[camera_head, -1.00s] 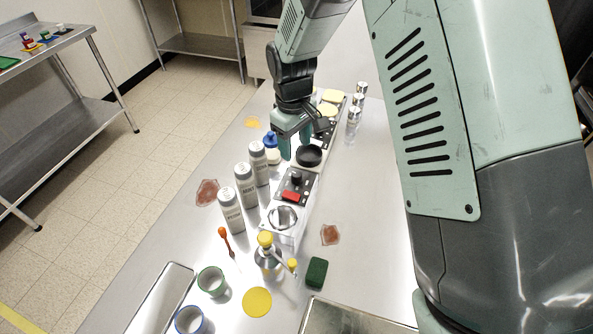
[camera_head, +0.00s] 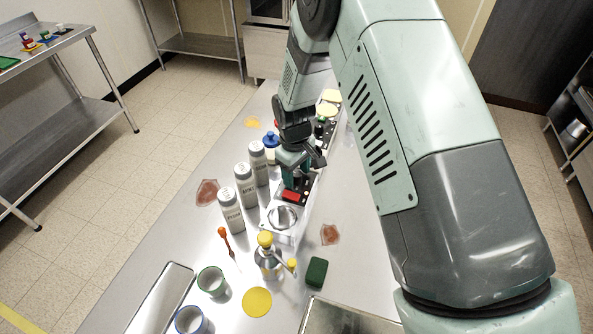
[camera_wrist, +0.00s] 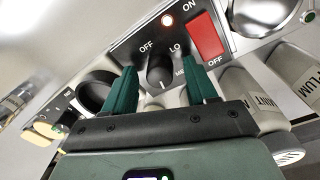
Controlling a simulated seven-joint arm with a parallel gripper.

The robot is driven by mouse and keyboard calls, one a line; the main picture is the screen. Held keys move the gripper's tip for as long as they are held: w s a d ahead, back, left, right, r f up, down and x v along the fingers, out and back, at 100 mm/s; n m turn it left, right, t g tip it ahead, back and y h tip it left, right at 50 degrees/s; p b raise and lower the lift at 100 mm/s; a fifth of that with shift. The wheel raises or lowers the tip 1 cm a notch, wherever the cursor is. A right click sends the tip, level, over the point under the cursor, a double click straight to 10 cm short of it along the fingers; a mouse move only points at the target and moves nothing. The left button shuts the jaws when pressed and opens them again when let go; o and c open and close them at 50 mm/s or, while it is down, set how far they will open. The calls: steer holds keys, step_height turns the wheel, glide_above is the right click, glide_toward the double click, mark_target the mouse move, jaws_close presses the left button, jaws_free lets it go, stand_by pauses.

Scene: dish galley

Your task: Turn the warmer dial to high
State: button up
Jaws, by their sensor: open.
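The warmer dial (camera_wrist: 160,72) is a round black knob on a dark panel (camera_wrist: 135,45). OFF, LO and part of a third label show around it; the high label is not visible. A pale mark shows on the knob's lower part, but its exact setting is hard to read. My gripper (camera_wrist: 163,85) is open, with one teal finger on each side of the dial; whether they touch it I cannot tell. In the head view my gripper (camera_head: 294,182) is down at the panel and hides the dial. The red switch (camera_wrist: 207,36) sits beside the dial.
A small light (camera_wrist: 167,19) glows on the panel. Grey bottles (camera_head: 231,211) stand close to the left of the warmer. The counter right of the panel is mostly clear.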

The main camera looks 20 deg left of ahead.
mark_target(295, 174)
steer(key=shift+c, duration=0.3)
steer(key=c, duration=1)
steer(key=shift+m, duration=1.3)
steer(key=o, duration=1.1)
steer(key=shift+c, duration=0.2)
step_height(295, 174, up, 11)
steer(key=shift+s+a, duration=0.15)
